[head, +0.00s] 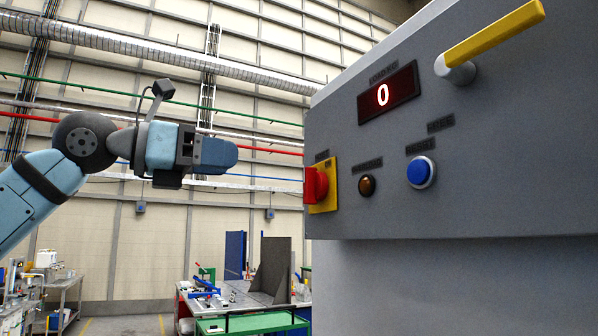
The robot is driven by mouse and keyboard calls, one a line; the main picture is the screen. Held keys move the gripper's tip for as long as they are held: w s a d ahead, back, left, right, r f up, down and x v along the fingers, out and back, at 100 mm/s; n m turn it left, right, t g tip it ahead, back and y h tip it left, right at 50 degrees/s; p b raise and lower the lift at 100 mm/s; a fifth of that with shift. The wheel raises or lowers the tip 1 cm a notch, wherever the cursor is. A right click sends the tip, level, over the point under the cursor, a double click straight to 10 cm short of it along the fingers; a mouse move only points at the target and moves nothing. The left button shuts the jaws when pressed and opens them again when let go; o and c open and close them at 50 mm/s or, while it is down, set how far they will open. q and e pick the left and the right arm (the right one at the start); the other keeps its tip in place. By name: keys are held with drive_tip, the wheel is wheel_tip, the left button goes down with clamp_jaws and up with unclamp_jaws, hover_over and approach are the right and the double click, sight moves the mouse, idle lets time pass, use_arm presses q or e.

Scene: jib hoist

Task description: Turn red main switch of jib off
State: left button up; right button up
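The red main switch (315,185) is a rotary knob on a yellow plate (330,187), at the left end of the grey control panel (480,140). It is seen at a steep angle, so its turn position is hard to read. My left gripper (232,156) comes in from the left and points right toward the panel. It is left of the switch and a little higher in the picture, apart from it. Its fingers are seen side-on and overlap, so their opening is hidden. My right gripper is out of view.
The panel also carries a red display (388,94) reading 0, a small amber lamp (367,186), a blue button (421,172) and a yellow lever (490,35) at the top. Workbenches (250,305) stand far behind. The space between gripper and switch looks clear.

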sight(304, 170)
use_arm(q)
drive_tip(key=p+x, duration=0.2)
drive_tip(key=x, duration=1.1)
clamp_jaws()
